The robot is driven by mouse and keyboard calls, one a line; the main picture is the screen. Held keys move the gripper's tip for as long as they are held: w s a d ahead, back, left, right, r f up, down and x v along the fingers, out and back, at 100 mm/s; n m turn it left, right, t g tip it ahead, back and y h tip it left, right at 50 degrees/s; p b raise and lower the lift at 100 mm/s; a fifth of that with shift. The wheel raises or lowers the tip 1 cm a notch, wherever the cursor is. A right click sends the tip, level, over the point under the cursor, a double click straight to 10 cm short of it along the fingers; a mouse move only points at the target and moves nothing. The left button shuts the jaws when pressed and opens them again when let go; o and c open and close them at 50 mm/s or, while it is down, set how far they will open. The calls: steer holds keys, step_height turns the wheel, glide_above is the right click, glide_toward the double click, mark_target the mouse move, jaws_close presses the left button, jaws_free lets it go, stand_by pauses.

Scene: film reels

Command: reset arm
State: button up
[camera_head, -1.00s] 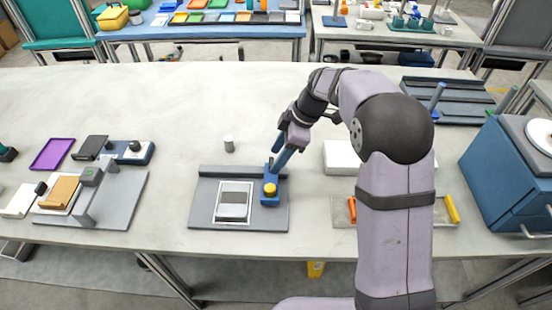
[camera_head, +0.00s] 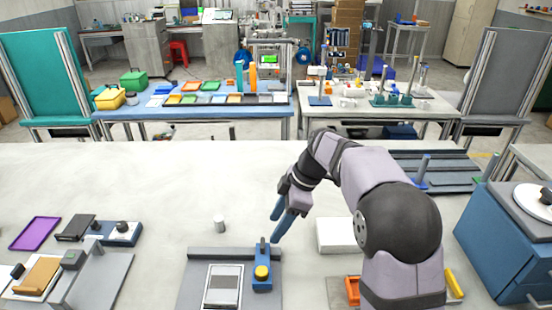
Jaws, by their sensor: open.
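My gripper (camera_head: 278,222) is open, with its blue fingers apart and nothing seen between them. It hangs above the pale table (camera_head: 150,185), just above and right of a blue block with a yellow knob (camera_head: 262,272). That block sits at the right side of a grey plate (camera_head: 190,280), beside a flat dark-and-white piece (camera_head: 223,286). The arm comes in from the lower right of the view.
A small grey cylinder (camera_head: 219,224) stands left of my gripper. A white box (camera_head: 336,235) lies to its right. A blue cabinet (camera_head: 510,245) is at the far right. A purple tray (camera_head: 35,233) lies at left.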

steer(key=s+d+f+m+h+p, duration=0.1)
steer(key=s+d+m, duration=0.3)
steer(key=s+m, duration=0.2)
steer(key=s+d+f+m+h+p, duration=0.1)
steer(key=s+d+m, duration=0.4)
steer(key=s, duration=0.5)
steer(key=s+d+f+m+h+p, duration=0.2)
steer(key=s+d+m+p, duration=0.1)
steer(key=s+d+m, duration=0.2)
steer(key=shift+s+m, duration=1)
steer(key=shift+s, duration=0.65)
